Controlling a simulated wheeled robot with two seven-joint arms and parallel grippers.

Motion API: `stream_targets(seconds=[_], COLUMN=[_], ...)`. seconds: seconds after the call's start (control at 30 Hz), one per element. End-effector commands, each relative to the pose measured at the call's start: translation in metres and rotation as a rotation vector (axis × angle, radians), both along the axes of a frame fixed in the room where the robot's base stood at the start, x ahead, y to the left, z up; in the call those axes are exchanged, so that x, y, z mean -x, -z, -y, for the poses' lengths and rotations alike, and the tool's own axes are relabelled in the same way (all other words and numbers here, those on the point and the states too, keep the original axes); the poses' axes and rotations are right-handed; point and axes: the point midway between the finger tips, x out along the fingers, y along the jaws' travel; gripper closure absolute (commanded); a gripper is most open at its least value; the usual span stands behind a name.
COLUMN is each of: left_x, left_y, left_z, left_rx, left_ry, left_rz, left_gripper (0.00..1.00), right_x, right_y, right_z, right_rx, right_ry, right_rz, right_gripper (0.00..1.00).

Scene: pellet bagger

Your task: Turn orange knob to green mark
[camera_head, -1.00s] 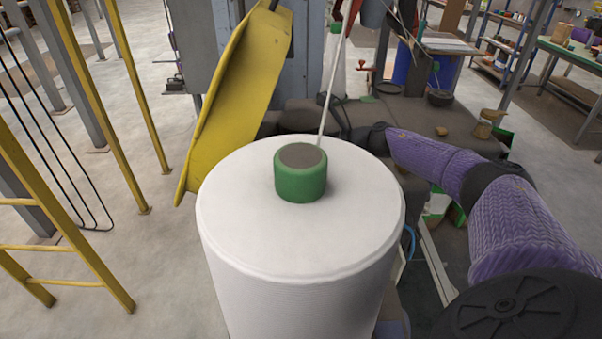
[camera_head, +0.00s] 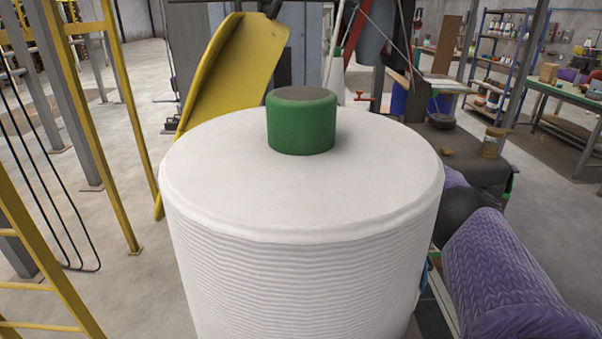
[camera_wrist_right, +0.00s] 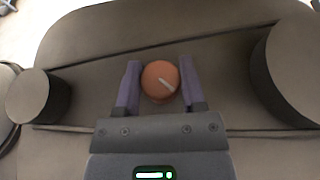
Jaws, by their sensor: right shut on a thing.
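The orange knob (camera_wrist_right: 160,82) is round with a white pointer line across its face, slanting down to the right in the right wrist view. My right gripper (camera_wrist_right: 159,84) has its two purple fingers on either side of the knob and is shut on it. No green mark on the panel around the knob can be made out. In the head view the knob and right gripper do not show; only my purple-sleeved right arm is seen at the lower right. My left gripper is in neither view.
Dark round parts stand on the brown surface left (camera_wrist_right: 42,97) and right (camera_wrist_right: 290,70) of the gripper. In the head view a white ribbed cylinder (camera_head: 300,200) with a green cap (camera_head: 301,122) blocks the middle. A yellow chute (camera_head: 225,75) and yellow railing (camera_head: 110,110) stand left.

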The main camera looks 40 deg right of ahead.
Motion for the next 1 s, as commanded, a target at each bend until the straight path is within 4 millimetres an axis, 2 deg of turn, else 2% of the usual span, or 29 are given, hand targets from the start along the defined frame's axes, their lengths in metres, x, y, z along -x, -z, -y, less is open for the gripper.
stream_targets(seconds=[0.1, 0.13, 0.27, 0.63, 0.93, 1.0], left_x=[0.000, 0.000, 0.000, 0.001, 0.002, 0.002], left_y=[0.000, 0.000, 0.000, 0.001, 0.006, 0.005], left_z=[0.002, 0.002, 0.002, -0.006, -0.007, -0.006], left_rx=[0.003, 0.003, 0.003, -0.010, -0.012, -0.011], left_ry=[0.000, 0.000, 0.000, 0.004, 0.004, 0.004], left_rz=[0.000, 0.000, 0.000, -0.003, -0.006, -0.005], left_gripper=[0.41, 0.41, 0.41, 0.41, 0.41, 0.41], right_x=[0.000, 0.000, 0.000, 0.004, 0.046, 0.050], right_y=[-0.001, -0.001, -0.001, -0.003, -0.031, -0.034], right_z=[0.000, 0.000, 0.000, 0.005, 0.054, 0.060], right_rx=[-0.001, -0.002, -0.001, 0.000, -0.005, 0.000], right_ry=[0.001, 0.001, 0.001, 0.001, 0.006, 0.004], right_rz=[0.003, 0.004, 0.003, 0.003, 0.006, 0.007], right_gripper=[1.00, 0.42, 0.15, 0.13, 0.13, 0.13])
